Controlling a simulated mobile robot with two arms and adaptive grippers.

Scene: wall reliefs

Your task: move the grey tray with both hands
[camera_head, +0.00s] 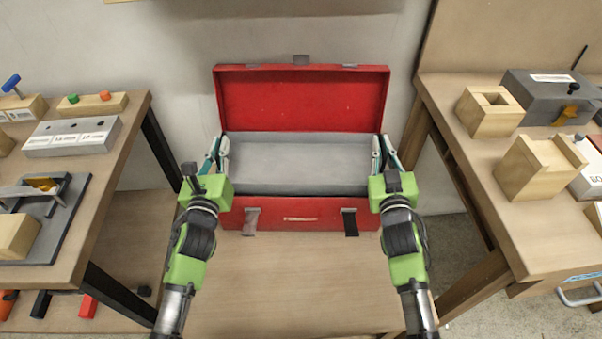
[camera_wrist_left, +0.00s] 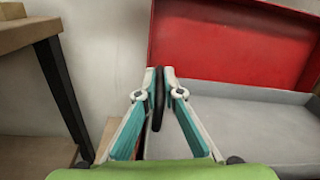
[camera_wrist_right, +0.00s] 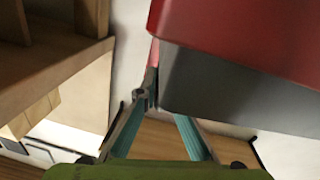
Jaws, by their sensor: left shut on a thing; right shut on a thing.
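The grey tray (camera_head: 300,165) is a long shallow box at the opening of the red toolbox (camera_head: 285,213). It looks level and hides the inside of the toolbox. I cannot tell whether it rests there or hangs just above. My left gripper (camera_head: 219,150) is shut on its left end; in the left wrist view the fingers (camera_wrist_left: 159,80) close around a dark upright piece beside the tray (camera_wrist_left: 260,127). My right gripper (camera_head: 382,150) is shut on its right end. In the right wrist view the fingertips (camera_wrist_right: 150,80) meet at the corner of the tray (camera_wrist_right: 215,85).
The red lid (camera_head: 302,100) stands open behind the tray, against the wall. A left table (camera_head: 120,135) holds blocks and a clamp fixture. A right table (camera_head: 490,180) holds wooden blocks and a dark grey box (camera_head: 545,90). The wooden surface before the toolbox is clear.

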